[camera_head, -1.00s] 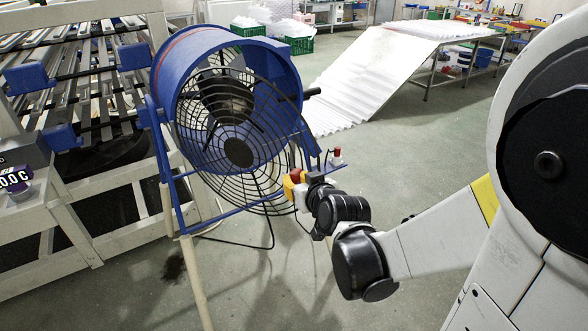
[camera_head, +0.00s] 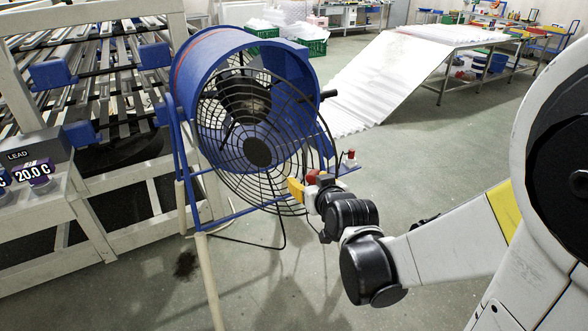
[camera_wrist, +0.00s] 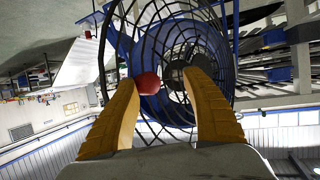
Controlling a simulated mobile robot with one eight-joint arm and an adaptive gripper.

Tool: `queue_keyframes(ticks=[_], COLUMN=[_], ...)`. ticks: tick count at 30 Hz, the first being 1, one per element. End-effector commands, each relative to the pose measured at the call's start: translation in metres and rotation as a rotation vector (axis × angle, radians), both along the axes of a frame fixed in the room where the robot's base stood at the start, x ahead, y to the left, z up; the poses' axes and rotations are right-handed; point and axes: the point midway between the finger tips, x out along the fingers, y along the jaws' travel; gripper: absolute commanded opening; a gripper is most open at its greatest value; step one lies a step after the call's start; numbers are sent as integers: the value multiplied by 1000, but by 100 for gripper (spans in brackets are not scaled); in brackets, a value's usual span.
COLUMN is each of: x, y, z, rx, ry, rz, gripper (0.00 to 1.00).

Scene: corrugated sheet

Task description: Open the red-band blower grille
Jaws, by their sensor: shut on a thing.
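The blower (camera_head: 205,75) is a blue drum with a red band (camera_head: 178,62) around its rear part, on a blue stand. Its black round wire grille (camera_head: 258,152) stands partly away from the drum's front, with a visible gap. My gripper (camera_head: 298,188) is at the grille's lower right edge. In the wrist view, my gripper's yellow fingers (camera_wrist: 162,82) stand on either side of a red knob (camera_wrist: 147,85) in front of the wires. The fingers are shut on this knob, which looks nearer the left finger. The exact contact is hard to see.
A blue bracket (camera_head: 340,170) with a small red-topped post (camera_head: 351,156) sticks out just right of my gripper. A pale rack (camera_head: 100,225) stands close on the left. A white corrugated sheet (camera_head: 385,75) slopes down behind. The floor in front is clear.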

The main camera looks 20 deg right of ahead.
Motion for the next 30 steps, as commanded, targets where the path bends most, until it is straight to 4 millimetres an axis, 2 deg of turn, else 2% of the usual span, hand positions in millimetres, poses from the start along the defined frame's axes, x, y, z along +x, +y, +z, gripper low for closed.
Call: queue_keyframes(ticks=[17, 20, 30], x=[-5, -14, -63], y=[1, 2, 5], z=[0, 4, 24], rx=[1, 1, 1], ry=[5, 4, 2], rz=[2, 2, 0], gripper=[44, 44, 44])
